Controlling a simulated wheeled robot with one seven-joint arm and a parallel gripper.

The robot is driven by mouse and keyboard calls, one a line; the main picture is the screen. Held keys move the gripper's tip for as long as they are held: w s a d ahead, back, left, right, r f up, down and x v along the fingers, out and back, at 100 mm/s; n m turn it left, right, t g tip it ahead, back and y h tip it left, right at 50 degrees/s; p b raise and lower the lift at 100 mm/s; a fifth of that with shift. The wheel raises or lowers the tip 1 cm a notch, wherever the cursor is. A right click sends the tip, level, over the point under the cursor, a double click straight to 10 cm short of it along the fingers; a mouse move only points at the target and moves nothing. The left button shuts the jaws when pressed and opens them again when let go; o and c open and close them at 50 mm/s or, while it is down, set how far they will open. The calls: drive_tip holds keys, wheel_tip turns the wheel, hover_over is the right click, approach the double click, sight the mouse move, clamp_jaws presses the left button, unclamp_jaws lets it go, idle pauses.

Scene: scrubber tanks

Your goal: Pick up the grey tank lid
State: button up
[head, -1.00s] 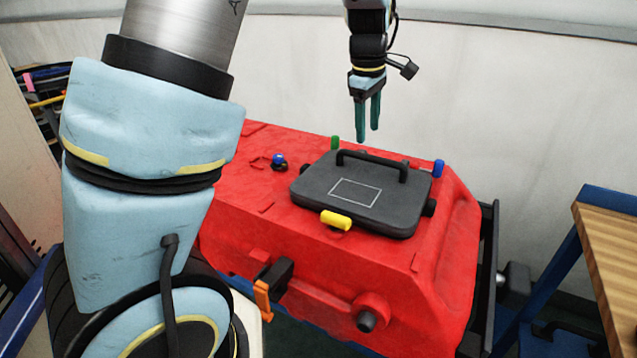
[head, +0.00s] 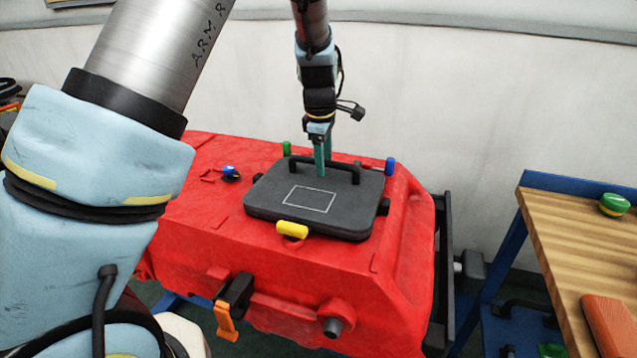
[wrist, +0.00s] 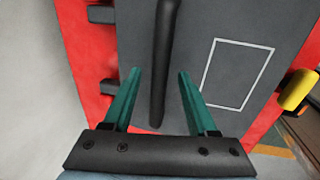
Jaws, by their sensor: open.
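The grey tank lid (head: 265,203) lies flat on top of the red tank (head: 190,205). It has a white outlined rectangle and a black bar handle (head: 345,166) along its far side. My gripper (head: 323,172) points down at the handle with its green fingers open. In the wrist view the lid (wrist: 205,35) fills the middle, and the handle (wrist: 165,50) runs between the two fingers of my gripper (wrist: 157,85). The fingers stand on either side of the handle and hold nothing. Whether they touch the lid cannot be told.
Around the lid are a yellow knob (head: 292,229), a green knob (head: 287,148), and blue knobs (head: 390,166) (head: 229,170). An orange lever (head: 226,322) hangs on the tank's front. A wooden bench (head: 560,240) with a green-yellow item (head: 614,204) stands at the right. A pale wall is behind.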

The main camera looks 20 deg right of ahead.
drive_tip(key=shift+w+d+f, duration=0.1)
drive_tip(key=shift+f, duration=0.7)
clamp_jaws()
idle(0.8)
